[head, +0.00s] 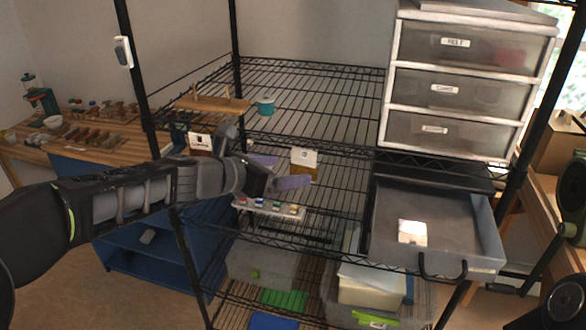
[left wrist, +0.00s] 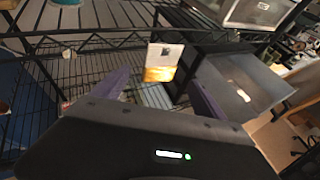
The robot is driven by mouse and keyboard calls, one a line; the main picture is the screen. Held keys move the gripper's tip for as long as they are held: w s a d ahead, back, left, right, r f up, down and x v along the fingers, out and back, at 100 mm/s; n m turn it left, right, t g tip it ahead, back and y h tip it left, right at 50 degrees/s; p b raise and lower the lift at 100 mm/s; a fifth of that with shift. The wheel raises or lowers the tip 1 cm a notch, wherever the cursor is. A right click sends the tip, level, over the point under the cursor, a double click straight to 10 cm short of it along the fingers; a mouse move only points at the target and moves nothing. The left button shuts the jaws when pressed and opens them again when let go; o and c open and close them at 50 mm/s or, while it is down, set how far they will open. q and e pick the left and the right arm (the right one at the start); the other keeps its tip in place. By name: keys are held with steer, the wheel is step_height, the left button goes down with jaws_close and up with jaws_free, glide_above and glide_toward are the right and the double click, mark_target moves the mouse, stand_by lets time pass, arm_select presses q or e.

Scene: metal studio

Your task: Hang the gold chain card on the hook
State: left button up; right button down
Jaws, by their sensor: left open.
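A card with a white top and a gold-brown lower part (head: 304,158) stands upright at the middle shelf level. I take it to be the gold chain card; its chain is too small to make out. My left gripper (head: 290,171) is open, with its purple fingers pointing toward the card. In the left wrist view the card (left wrist: 162,60) shows beyond and between the two fingers, and the gripper is not closed on it. I cannot make out a hook or how the card is held up. My right gripper is not in view.
An open grey drawer (head: 455,215) holding a white card (head: 412,232) stands to the right. A strip with several small coloured items (head: 270,208) lies just below the gripper. Another white card (head: 200,143) is at the left. Black rack posts and wire shelves surround the arm.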

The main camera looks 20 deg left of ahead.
arm_select(q)
steer(key=v, duration=0.3)
steer(key=shift+s+a+r, duration=0.15)
steer(key=shift+s, duration=0.1)
